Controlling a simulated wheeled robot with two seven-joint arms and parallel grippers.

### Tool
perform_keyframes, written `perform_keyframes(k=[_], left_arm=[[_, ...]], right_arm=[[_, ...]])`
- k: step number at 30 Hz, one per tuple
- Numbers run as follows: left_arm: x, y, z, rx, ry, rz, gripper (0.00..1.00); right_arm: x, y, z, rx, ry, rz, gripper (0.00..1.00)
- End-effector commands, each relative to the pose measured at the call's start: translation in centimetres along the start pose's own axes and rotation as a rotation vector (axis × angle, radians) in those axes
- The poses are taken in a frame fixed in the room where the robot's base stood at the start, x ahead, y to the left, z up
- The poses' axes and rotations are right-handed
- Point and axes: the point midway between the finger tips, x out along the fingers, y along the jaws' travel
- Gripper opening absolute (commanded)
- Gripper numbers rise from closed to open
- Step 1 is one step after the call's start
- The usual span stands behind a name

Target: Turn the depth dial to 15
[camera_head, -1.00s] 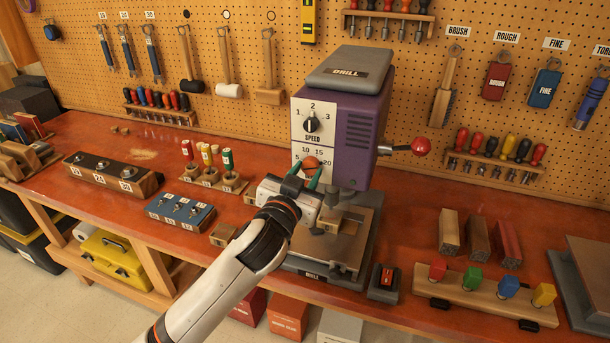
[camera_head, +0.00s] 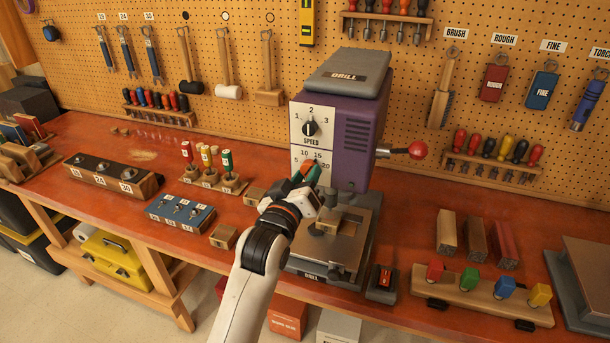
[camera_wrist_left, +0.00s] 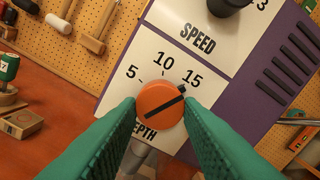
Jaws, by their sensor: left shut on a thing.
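The depth dial (camera_wrist_left: 160,104) is a round orange knob with a black pointer line, on the white front plate of the purple drill press (camera_head: 349,120). In the left wrist view the line slants up and right, close to the mark at 15. The numbers 5, 10 and 15 (camera_wrist_left: 191,80) show around it; 20 is visible in the head view. My left gripper (camera_head: 305,173) has its green fingers shut on the dial, one on each side. In the head view the fingers mostly hide the dial. My right gripper is out of view.
The speed knob (camera_head: 310,128) sits above the dial, near 2. A lever with a red ball (camera_head: 418,150) sticks out at the right. The drill's vise and base stand below my gripper.

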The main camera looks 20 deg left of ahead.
Motion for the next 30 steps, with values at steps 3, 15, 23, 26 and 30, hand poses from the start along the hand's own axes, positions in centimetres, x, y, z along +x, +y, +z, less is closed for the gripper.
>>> perform_keyframes(k=[3,15,23,26,30], left_arm=[[0.0,-0.08,0.11,-0.036,-0.002,0.0,0.1],[0.0,-0.05,0.11,-0.064,-0.004,-0.001,0.1],[0.0,-0.06,0.11,-0.063,-0.004,-0.001,0.47],[0.0,-0.05,0.08,-0.063,-0.003,-0.001,0.55],[0.0,-0.04,0.05,-0.062,-0.003,-0.001,0.55]], right_arm=[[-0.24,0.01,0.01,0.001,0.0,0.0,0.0],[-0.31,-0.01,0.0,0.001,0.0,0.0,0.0],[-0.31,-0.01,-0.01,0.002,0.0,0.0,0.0],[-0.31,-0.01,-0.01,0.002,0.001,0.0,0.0],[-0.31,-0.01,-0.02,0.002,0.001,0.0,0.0]])
